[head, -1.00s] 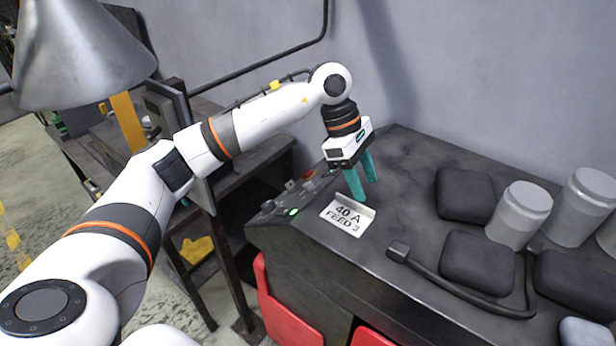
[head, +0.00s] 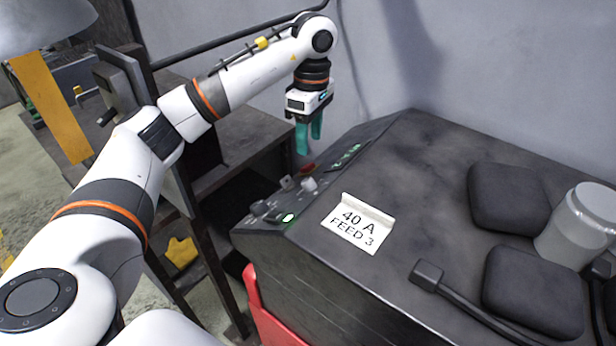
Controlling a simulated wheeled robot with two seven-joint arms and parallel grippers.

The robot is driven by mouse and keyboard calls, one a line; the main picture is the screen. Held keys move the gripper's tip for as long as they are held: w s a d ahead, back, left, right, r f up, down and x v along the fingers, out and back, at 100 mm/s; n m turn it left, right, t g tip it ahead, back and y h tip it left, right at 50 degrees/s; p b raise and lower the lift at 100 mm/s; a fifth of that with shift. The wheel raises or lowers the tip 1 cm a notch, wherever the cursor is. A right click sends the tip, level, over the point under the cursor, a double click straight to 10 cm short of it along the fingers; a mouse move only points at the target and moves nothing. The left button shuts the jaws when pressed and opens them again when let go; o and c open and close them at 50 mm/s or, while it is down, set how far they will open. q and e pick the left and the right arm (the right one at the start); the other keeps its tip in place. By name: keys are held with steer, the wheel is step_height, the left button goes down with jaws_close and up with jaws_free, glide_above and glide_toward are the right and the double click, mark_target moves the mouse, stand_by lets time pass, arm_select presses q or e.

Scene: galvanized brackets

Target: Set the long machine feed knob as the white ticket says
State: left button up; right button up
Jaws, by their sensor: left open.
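The white ticket (head: 357,224) reads "40 A FEED 3" and lies on the top of the long dark machine (head: 420,150) near its left edge. The sloped control panel along that edge carries a grey knob (head: 308,184), a dark knob (head: 262,208), a red part (head: 307,169) and a lit green display (head: 288,217). More green marks show farther up the panel. I cannot read which knob is the feed knob. My left gripper (head: 309,145) points down with teal fingers apart and empty, above the far part of the panel. My right gripper is not in view.
Dark pads (head: 508,197), a grey canister (head: 578,225) and a black cable with a block end (head: 427,273) lie on the machine's right part. A dark bench (head: 225,140) stands behind left, with a yellow glove-like item (head: 181,252) below. A wall closes the back.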

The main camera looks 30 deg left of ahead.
mark_target(307, 180)
arm_select(q)
steer(key=f+p, duration=0.1)
steer(key=f, duration=0.2)
steer(key=f+p, duration=0.1)
steer(key=f, duration=0.2)
steer(key=s+f+p, duration=0.1)
steer(key=f, duration=0.2)
steer(key=shift+f, duration=0.4)
steer(key=shift+d+f+p, duration=0.1)
steer(key=shift+f+p, duration=0.2)
steer(key=shift+f, duration=0.15)
steer(key=shift+c, duration=0.2)
steer(key=c, duration=0.9)
steer(key=shift+c, duration=0.2)
